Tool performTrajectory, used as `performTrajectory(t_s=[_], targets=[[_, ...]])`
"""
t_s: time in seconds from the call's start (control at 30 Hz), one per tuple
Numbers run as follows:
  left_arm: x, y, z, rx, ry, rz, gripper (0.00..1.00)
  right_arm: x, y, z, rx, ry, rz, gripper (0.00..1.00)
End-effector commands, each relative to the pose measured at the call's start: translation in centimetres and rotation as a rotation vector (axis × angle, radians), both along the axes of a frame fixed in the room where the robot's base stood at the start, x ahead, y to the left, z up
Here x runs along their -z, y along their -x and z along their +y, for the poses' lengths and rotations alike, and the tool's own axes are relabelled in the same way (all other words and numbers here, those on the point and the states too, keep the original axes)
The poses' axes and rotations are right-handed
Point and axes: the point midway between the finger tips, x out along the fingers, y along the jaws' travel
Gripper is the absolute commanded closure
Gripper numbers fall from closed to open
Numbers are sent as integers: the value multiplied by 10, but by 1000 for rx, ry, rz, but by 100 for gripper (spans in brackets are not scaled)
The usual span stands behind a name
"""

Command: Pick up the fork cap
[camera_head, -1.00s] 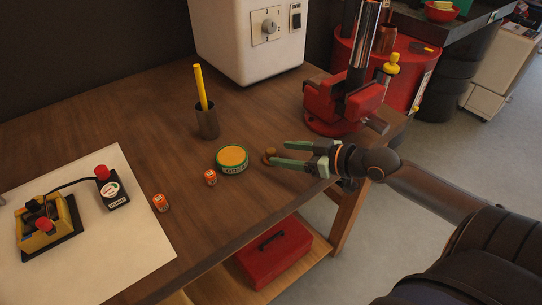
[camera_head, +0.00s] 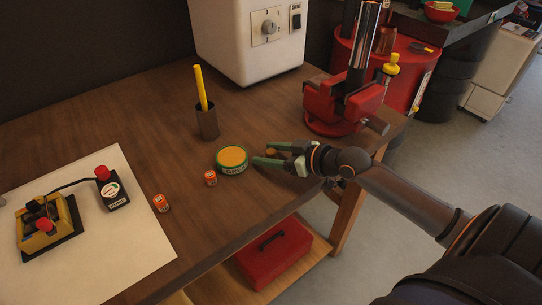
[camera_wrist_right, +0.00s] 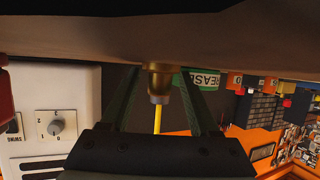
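The fork cap, a small brass-coloured piece (camera_head: 271,152), stands on the wooden table near its right front edge. My right gripper (camera_head: 263,154) is open, with its two green fingers low over the table on either side of the cap. In the right wrist view the cap (camera_wrist_right: 158,78) shows between the fingers of the gripper (camera_wrist_right: 153,72), with a gap on each side, so it does not look clamped. My left gripper is not in view.
A green-and-orange grease tin (camera_head: 232,160) stands just left of the fingertips. A red vise (camera_head: 341,104) is behind the gripper. Small orange-red cans (camera_head: 210,178) and a metal cup with a yellow stick (camera_head: 206,121) stand farther left. The wood (camera_head: 150,110) at back left is bare.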

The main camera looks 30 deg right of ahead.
Motion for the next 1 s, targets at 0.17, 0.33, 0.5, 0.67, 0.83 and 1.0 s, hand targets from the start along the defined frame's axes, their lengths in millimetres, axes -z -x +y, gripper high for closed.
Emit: performTrajectory(t_s=[0.17,0.33,0.5,0.67,0.83,1.0], targets=[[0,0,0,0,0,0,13,0,0,0,0,0,0,60],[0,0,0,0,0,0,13,0,0,0,0,0,0,79],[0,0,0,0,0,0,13,0,0,0,0,0,0,98],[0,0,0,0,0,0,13,0,0,0,0,0,0,100],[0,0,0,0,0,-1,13,0,0,0,0,0,0,100],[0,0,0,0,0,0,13,0,0,0,0,1,0,100]])
